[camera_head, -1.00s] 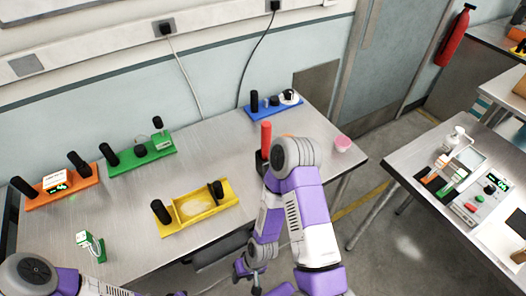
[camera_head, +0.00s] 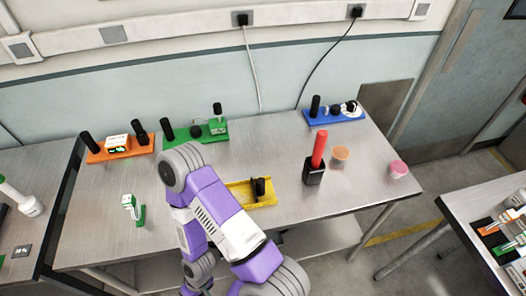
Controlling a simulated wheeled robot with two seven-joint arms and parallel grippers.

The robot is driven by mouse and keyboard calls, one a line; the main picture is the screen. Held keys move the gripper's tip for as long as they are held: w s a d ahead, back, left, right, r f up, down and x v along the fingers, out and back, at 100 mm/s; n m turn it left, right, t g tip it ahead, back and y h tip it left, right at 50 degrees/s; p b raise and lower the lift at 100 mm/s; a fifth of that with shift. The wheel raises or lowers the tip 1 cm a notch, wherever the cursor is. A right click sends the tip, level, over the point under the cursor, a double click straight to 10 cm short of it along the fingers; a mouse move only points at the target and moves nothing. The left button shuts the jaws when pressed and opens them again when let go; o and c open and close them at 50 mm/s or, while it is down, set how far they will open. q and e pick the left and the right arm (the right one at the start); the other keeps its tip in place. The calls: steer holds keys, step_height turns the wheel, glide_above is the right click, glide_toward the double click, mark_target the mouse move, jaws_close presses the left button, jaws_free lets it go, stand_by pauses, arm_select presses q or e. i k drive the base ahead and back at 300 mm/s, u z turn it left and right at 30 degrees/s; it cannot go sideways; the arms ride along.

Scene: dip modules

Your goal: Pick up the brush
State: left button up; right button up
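A red handle (camera_head: 319,148) stands upright in a black holder (camera_head: 314,172) on the metal table (camera_head: 290,215), right of the middle. It looks like the brush; any bristles are hidden inside the holder. One of my purple and white arms reaches up from the bottom edge in front of the table; I cannot tell for sure which. Its elbow is left of the yellow tray and well left of the red handle. Neither gripper shows in the head view. Nothing is seen touching the handle.
A yellow tray (camera_head: 266,199) is partly behind my arm. Blue (camera_head: 362,117), green (camera_head: 183,136) and orange (camera_head: 105,156) modules line the back. A small white-green device (camera_head: 128,202) stands at left.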

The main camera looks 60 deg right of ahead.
mark_target(322, 135)
steer(key=u, duration=0.25)
steer(key=k, duration=1.05)
steer(key=z, duration=1.2)
